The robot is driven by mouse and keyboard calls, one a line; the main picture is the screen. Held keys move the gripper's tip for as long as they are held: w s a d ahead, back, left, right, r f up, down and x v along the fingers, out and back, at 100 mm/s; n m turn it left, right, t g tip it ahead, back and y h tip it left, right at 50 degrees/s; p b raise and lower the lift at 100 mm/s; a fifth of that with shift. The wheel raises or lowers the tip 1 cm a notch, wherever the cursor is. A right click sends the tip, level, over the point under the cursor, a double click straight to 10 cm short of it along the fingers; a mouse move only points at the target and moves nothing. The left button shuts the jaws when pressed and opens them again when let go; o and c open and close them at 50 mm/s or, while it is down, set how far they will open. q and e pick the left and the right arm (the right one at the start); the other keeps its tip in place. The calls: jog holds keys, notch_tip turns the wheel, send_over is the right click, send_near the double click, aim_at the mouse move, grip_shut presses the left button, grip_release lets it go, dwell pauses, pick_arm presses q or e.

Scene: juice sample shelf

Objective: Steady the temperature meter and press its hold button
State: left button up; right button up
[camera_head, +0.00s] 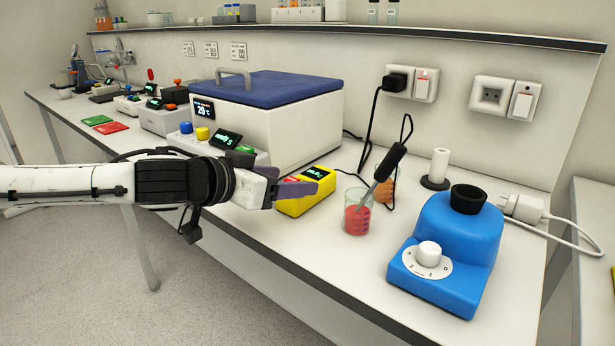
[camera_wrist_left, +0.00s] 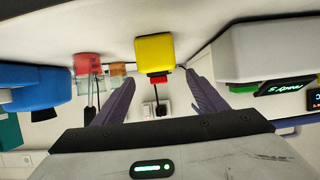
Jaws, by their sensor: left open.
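The temperature meter is a yellow box (camera_head: 307,204) with a dark display showing green digits. It stands on the bench just beyond my left gripper (camera_head: 316,182), and the purple fingers partly cover it. A red part, probably the hold button (camera_head: 291,181), shows at its left end. In the left wrist view the yellow meter (camera_wrist_left: 155,52) and its red part (camera_wrist_left: 158,79) appear between the spread fingers of my left gripper (camera_wrist_left: 160,82). The fingers are open and hold nothing; I cannot tell whether they touch the meter. My right gripper is not in view.
A beaker (camera_head: 357,215) with red liquid holds a dark-handled probe (camera_head: 389,163) right of the meter. A blue mixer (camera_head: 455,250) stands farther right. A white water bath (camera_head: 285,125) with a blue lid stands behind and left. Bare bench lies in front of the beaker.

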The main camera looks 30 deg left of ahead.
aim_at(309, 177)
pick_arm(q)
jog(key=shift+w+a+p, duration=0.1)
jog(key=shift+w+p, duration=0.25)
jog(key=shift+w, duration=0.1)
jog(key=shift+w+d+f+p, duration=0.2)
jog(key=shift+w+p, duration=0.2)
jog(key=shift+w, duration=0.15)
jog(key=shift+p+x, duration=0.35)
jog(key=shift+x, duration=2.45)
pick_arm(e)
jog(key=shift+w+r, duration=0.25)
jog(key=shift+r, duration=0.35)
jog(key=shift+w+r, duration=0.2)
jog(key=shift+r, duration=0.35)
pick_arm(q)
jog(key=shift+s+f, duration=0.1)
jog(key=c, duration=1.4)
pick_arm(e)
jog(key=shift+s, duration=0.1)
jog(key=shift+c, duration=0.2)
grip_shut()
